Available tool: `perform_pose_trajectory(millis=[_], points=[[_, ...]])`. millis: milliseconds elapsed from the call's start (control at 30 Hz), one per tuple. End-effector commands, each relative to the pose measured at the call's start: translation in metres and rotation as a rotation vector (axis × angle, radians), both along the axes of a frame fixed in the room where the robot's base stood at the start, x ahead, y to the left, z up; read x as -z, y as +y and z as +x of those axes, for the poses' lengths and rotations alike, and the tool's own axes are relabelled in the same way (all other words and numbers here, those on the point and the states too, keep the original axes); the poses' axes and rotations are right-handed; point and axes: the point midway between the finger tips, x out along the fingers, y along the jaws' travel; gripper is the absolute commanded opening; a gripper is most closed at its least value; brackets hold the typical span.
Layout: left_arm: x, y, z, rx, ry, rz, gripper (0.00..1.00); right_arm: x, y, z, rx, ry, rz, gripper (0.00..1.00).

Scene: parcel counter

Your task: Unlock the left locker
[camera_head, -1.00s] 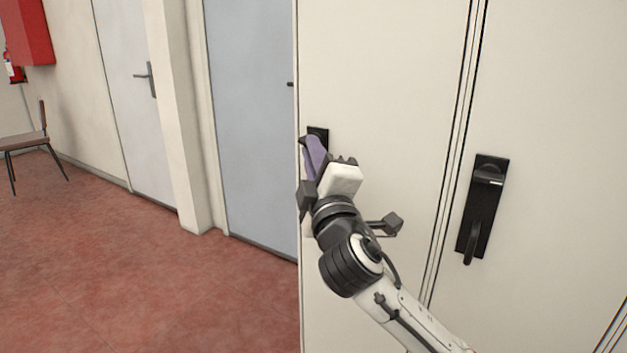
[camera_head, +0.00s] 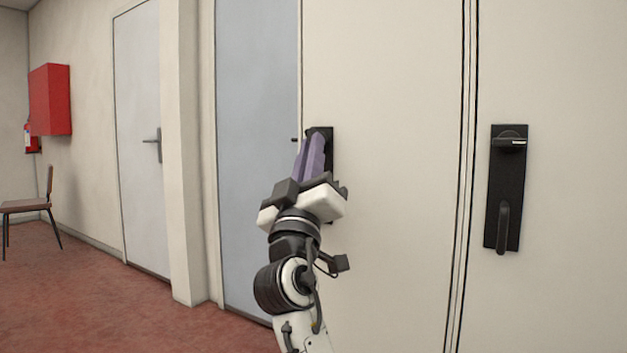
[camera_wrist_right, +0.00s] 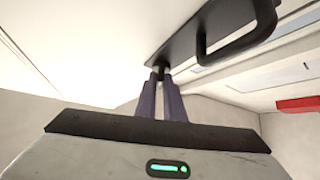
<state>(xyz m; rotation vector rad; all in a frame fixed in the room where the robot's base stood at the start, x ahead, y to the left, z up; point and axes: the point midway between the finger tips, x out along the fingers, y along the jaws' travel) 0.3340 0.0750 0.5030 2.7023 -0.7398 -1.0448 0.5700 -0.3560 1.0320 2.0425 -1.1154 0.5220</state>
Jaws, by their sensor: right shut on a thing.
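The left locker (camera_head: 390,200) is a cream door, and it looks shut. Its black lock plate (camera_head: 326,131) is at the door's left side, mostly hidden behind my right gripper (camera_head: 315,142). The gripper's purple fingers point up at the plate's top part. In the right wrist view the fingertips (camera_wrist_right: 162,80) are shut around a small dark lock knob (camera_wrist_right: 160,68) on the plate. The black handle (camera_wrist_right: 238,45) stands out from the same plate, clear of the fingers. How far the knob is turned cannot be told. My left gripper is out of view.
The neighbouring locker on the right has a similar black plate (camera_head: 506,188) with a knob above a handle. A grey-blue door (camera_head: 257,150) lies left of the lockers. The red floor (camera_head: 130,315) at left is open, with a chair (camera_head: 30,206) far off.

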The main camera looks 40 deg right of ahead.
Motion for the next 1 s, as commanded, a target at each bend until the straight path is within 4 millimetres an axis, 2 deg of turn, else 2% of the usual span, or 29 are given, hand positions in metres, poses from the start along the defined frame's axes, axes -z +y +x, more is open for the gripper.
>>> perform_pose_trajectory(millis=[33,200,500,1000], points=[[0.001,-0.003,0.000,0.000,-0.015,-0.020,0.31,0.006,0.002,0.003,-0.001,-0.036,0.015,0.00],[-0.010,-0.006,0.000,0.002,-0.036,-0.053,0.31,0.003,0.002,0.005,0.003,-0.164,0.065,0.00],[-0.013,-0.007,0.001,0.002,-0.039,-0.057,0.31,0.001,0.003,0.008,0.001,-0.330,0.134,0.00],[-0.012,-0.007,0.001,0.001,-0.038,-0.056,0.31,0.001,0.003,0.008,-0.001,-0.406,0.169,0.00]])
